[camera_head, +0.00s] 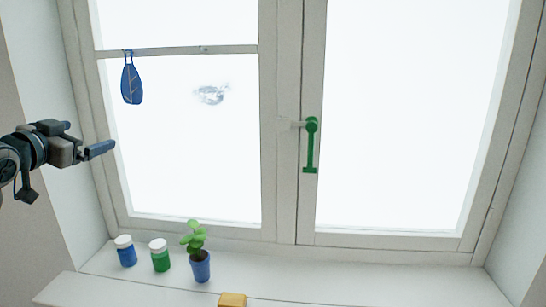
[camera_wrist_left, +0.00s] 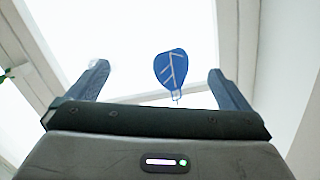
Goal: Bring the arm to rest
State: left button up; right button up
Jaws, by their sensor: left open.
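My left gripper (camera_head: 101,149) comes in from the left edge in the head view, in front of the window's left side. In the left wrist view its two fingers (camera_wrist_left: 163,84) stand wide apart with nothing between them. A blue leaf-shaped ornament (camera_head: 131,84) hangs from the window's crossbar, above and to the right of the gripper in the head view. It also shows beyond the fingers in the left wrist view (camera_wrist_left: 171,68), apart from them. My right gripper is in neither view.
A white window with a green handle (camera_head: 311,146) fills the background. On the sill (camera_head: 400,285) stand a blue jar (camera_head: 126,255), a green jar (camera_head: 160,259) and a plant in a blue pot (camera_head: 200,268). A yellow block (camera_head: 232,300) lies at the front edge. The sill's right side is clear.

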pick_arm(q)
jog(key=s+d+f+g, duration=0.2)
jog(key=d+f, duration=0.1)
jog(key=f, duration=0.8)
jog(key=s+d+f+n+g, duration=0.1)
jog(key=s+d+f+g, duration=0.2)
jog(key=f, duration=0.9)
jog(key=s+d+f+g, duration=0.15)
jog(key=d+f, duration=0.25)
jog(key=f, duration=0.7)
jog(key=s+d+f+n+g+y, duration=0.1)
jog(key=s+d+f+g, duration=0.1)
jog(key=s+f, duration=0.65)
jog(key=s+d+f+n+g, duration=0.15)
jog(key=s+f, duration=0.35)
jog(key=s, duration=0.7)
jog(key=s+d+f+g+y, duration=0.1)
jog(key=s+d+f+g, duration=0.15)
jog(key=s+f, duration=0.55)
jog(key=s+a+f+g, duration=0.1)
jog(key=a+f, duration=0.1)
jog(key=f, duration=1.3)
jog(key=s+a+f+g, duration=0.1)
jog(key=s+f, duration=0.1)
jog(key=f, duration=1.4)
jog(key=s+a+f+g+b, duration=0.1)
jog(key=s+f, duration=1.7)
jog(key=shift+a+f+n, duration=0.15)
jog(key=shift+f+n, duration=0.05)
jog(key=shift+n, duration=0.25)
